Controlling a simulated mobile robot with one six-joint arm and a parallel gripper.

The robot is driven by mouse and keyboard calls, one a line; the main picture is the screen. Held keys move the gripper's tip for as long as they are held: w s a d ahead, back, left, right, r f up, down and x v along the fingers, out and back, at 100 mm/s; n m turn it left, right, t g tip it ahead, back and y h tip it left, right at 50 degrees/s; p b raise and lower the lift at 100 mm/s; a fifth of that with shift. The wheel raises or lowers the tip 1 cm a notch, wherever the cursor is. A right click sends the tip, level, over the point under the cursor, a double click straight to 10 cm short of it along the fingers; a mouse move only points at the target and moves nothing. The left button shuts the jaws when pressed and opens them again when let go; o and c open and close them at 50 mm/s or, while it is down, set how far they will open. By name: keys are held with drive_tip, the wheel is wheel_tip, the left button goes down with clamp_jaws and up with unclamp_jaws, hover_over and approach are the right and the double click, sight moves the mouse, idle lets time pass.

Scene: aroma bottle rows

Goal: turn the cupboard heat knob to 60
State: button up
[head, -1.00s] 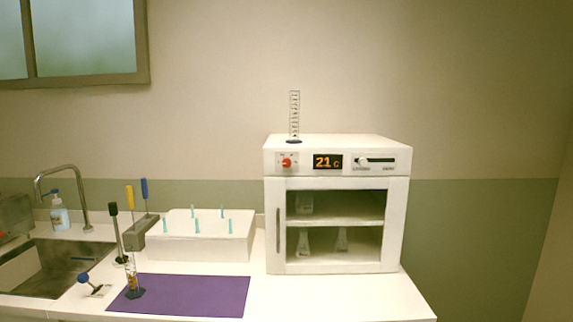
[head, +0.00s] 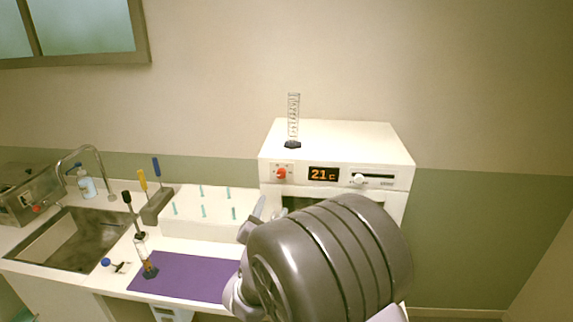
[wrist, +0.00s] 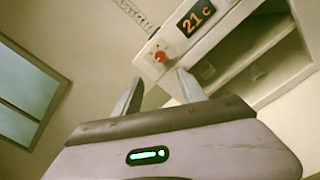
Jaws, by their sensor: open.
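The white cupboard (head: 335,145) stands on the counter. Its front panel carries a red heat knob (head: 281,173) at the left, a display (head: 323,174) reading 21 C and a slider (head: 358,178) at the right. In the wrist view the red knob (wrist: 160,57) lies just beyond the fingertips, and the display (wrist: 196,17) is tilted at its upper right. My gripper (wrist: 158,88) is open and empty, pointing toward the knob and apart from it. In the head view my arm hides most of the cupboard's lower front, and the fingers are hard to make out.
A graduated cylinder (head: 293,120) stands on the cupboard top.

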sight(281, 175)
drive_tip(key=w, duration=1.5)
drive_tip(key=shift+w+d, duration=0.3)
drive_tip(key=shift+w, duration=0.1)
clamp_jaws()
